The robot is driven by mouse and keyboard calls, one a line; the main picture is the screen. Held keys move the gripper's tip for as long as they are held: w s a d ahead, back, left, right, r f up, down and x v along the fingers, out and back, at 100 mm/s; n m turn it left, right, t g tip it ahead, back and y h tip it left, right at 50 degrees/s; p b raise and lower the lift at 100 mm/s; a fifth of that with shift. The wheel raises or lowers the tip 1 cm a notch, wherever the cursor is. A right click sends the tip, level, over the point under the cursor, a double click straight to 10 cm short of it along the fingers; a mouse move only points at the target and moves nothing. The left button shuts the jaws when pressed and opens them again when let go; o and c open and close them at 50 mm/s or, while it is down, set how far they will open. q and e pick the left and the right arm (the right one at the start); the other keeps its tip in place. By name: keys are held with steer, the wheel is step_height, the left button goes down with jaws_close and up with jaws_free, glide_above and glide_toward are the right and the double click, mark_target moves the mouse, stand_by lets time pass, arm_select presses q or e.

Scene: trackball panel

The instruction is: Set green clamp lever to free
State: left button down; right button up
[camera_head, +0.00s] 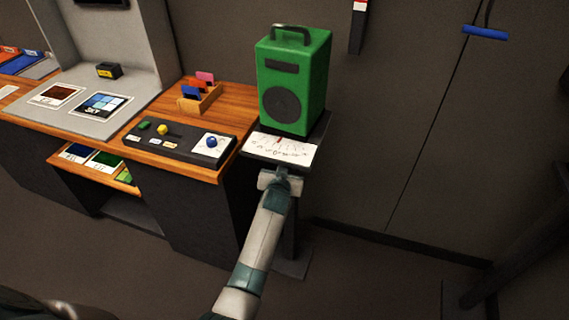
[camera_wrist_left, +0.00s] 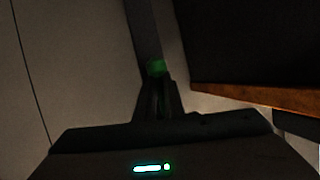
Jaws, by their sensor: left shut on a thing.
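The green clamp lever (camera_wrist_left: 155,67) shows as a small dark green piece at my left gripper's fingertips in the left wrist view, in front of a dark upright post (camera_wrist_left: 142,25). My left gripper (camera_wrist_left: 158,90) is shut on it. The picture is dim, so the lever's angle and any free mark cannot be read. In the head view my left gripper (camera_head: 281,172) reaches to just below the front edge of the stand's top, and the lever is hidden there. My right gripper is in neither view.
A green speaker (camera_head: 294,80) stands on the narrow stand, behind a white scale card (camera_head: 282,148). Left of it is a wooden desk with a trackball panel (camera_head: 180,143) and a card holder (camera_head: 200,100). The desk edge (camera_wrist_left: 235,95) is close on the right in the wrist view.

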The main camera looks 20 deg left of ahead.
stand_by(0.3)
arm_select(q)
steer(key=c, duration=1.8)
jaws_free()
steer(key=shift+c, duration=0.2)
steer(key=shift+s, duration=0.1)
